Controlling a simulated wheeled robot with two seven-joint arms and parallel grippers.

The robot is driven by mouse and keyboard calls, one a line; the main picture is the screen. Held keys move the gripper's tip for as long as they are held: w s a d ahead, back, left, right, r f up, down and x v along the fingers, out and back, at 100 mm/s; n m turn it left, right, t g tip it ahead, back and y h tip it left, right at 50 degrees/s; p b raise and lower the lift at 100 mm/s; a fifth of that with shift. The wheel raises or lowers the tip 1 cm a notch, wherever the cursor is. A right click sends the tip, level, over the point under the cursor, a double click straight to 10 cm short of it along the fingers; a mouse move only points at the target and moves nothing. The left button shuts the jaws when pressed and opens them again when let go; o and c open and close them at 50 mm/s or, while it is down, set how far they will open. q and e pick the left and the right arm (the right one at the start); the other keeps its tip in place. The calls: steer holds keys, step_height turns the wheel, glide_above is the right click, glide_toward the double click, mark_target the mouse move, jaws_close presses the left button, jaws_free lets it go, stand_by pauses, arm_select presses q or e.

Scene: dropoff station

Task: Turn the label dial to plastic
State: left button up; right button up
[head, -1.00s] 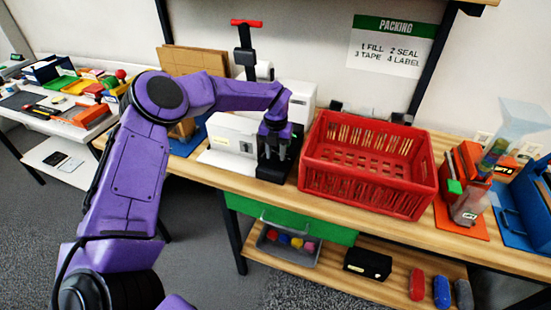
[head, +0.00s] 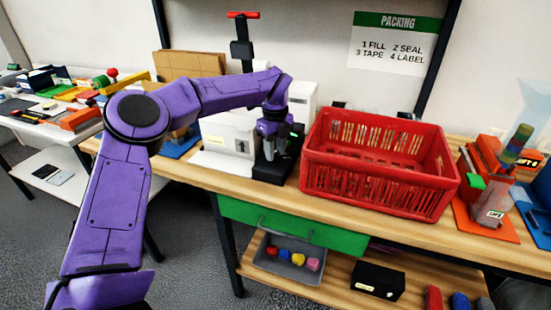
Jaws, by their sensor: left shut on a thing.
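My left gripper (head: 269,146) points down at the front of the packing bench, between a white machine and the red crate. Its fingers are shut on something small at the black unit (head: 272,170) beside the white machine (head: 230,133). The label dial itself cannot be made out; the fingers hide that spot, so its setting cannot be read. A small arrow mark shows on the white machine's front. My right gripper is not in view.
The red crate (head: 378,183) stands close to the right of my left gripper. Cardboard (head: 190,65) and a red-topped post (head: 242,45) stand behind. An orange holder with a clear tube (head: 493,208) is at the right. A grey bin (head: 288,262) sits on the lower shelf.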

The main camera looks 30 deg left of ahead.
arm_select(q)
steer(key=n+b, duration=0.7)
steer(key=f+n+b, duration=0.1)
steer(key=n+b, duration=0.3)
steer(key=shift+r+n+b, duration=0.1)
steer(key=shift+n+b, duration=1.65)
steer(key=shift+n, duration=0.15)
steer(key=o, duration=1)
steer(key=shift+o, duration=0.2)
steer(key=shift+a+r, duration=0.15)
step_height(320, 180, up, 11)
steer(key=p, duration=0.6)
steer(key=shift+f, duration=0.2)
